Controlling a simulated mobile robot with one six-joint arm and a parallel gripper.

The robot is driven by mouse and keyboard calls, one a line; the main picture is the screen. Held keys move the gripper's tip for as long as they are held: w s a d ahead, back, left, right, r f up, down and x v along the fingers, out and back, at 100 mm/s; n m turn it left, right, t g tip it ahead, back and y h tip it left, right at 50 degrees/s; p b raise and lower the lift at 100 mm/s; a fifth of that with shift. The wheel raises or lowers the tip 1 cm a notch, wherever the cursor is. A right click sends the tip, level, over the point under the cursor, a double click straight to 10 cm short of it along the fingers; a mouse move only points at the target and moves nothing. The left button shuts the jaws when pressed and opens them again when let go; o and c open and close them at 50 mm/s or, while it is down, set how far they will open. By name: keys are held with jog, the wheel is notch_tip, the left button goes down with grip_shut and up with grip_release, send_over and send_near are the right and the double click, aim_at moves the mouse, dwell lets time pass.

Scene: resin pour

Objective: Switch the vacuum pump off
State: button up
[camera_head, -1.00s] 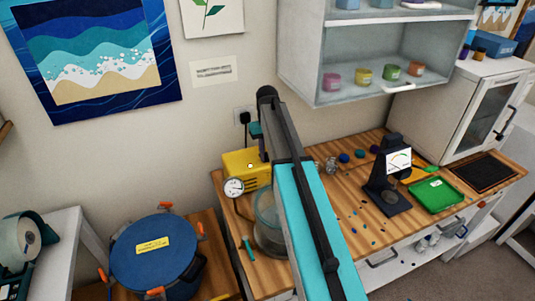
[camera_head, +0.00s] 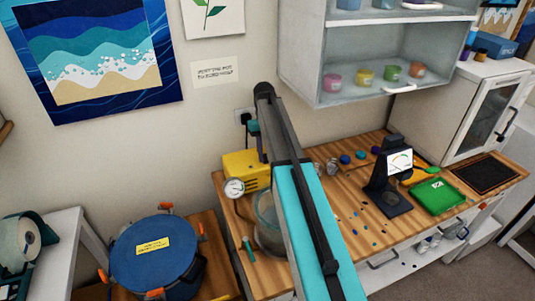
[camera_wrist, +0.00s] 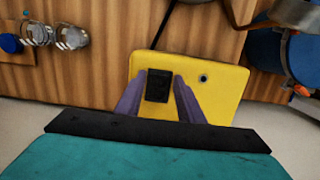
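The vacuum pump is the yellow box (camera_head: 242,165) against the wall at the left end of the wooden bench; my arm covers its right part. In the wrist view the pump (camera_wrist: 222,97) fills the middle, with a black switch (camera_wrist: 158,86) on its face and a small dark round spot (camera_wrist: 203,78) to the right of it. My gripper (camera_wrist: 159,82) is at the switch, its two purple fingers apart, one on each side of it. I cannot tell whether they touch it. In the head view the fingers are hard to make out.
A round gauge (camera_head: 234,187) and a clear vessel (camera_head: 266,212) stand close in front of the pump. A blue lidded pot (camera_head: 155,272) is at lower left. A black instrument (camera_head: 389,190) and a green tray (camera_head: 437,195) are to the right. Wall shelves (camera_head: 372,88) hang above.

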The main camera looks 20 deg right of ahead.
jog(key=shift+o, duration=0.2)
jog(key=shift+s+t, duration=0.35)
jog(key=shift+t, duration=0.25)
